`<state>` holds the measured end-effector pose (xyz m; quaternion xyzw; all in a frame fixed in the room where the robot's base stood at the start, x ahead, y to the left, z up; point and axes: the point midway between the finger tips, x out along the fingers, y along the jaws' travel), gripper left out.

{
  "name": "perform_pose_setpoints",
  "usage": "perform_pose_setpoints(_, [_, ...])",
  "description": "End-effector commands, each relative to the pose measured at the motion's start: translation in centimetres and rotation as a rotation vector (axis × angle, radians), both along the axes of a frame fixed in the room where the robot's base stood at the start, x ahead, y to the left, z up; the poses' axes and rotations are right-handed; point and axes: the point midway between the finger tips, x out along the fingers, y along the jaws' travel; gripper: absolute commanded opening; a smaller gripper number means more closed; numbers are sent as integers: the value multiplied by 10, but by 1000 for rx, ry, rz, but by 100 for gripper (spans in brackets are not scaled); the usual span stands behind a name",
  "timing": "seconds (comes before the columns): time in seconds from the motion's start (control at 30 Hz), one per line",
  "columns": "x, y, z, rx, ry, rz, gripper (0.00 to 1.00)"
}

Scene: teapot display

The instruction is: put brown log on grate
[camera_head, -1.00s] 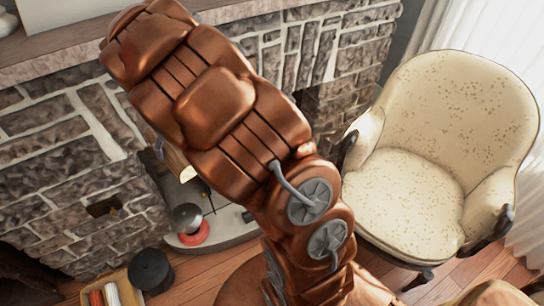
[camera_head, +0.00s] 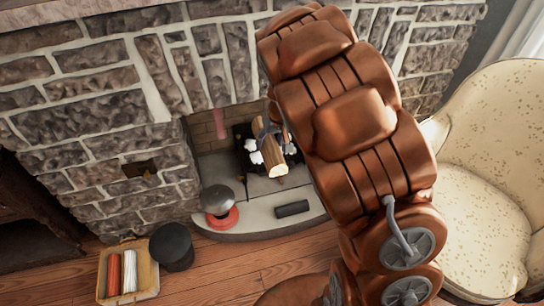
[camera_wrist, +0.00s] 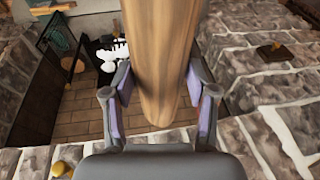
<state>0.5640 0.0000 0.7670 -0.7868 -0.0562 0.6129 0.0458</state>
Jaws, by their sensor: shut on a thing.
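The brown log (camera_head: 272,158) has a pale cut end and shows in front of the fireplace opening in the head view. In the wrist view the log (camera_wrist: 158,50) runs lengthwise between the fingers. My gripper (camera_wrist: 162,98) is shut on it, one finger on each side. In the head view my gripper (camera_head: 266,131) is partly hidden by my arm. The dark grate (camera_head: 241,133) with white pieces lies behind the log inside the firebox. The grate (camera_wrist: 92,50) also shows left of the log in the wrist view. I cannot tell whether log and grate touch.
A rounded hearth slab (camera_head: 255,217) bears a grey-topped red object (camera_head: 218,205) and a dark cylinder (camera_head: 292,209). A black pot (camera_head: 172,247) and a basket (camera_head: 147,290) stand on the floor at the left. A cream armchair (camera_head: 490,190) is at the right. Stone walls frame the firebox.

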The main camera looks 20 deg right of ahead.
Motion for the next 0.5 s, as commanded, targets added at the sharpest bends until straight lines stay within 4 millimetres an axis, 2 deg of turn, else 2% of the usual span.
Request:
perform_pose_setpoints(0.03, [0,0,-23,0,-1,1,1])
perform_pose_setpoints(0.5, [0,2,-127,0,-1,4,1])
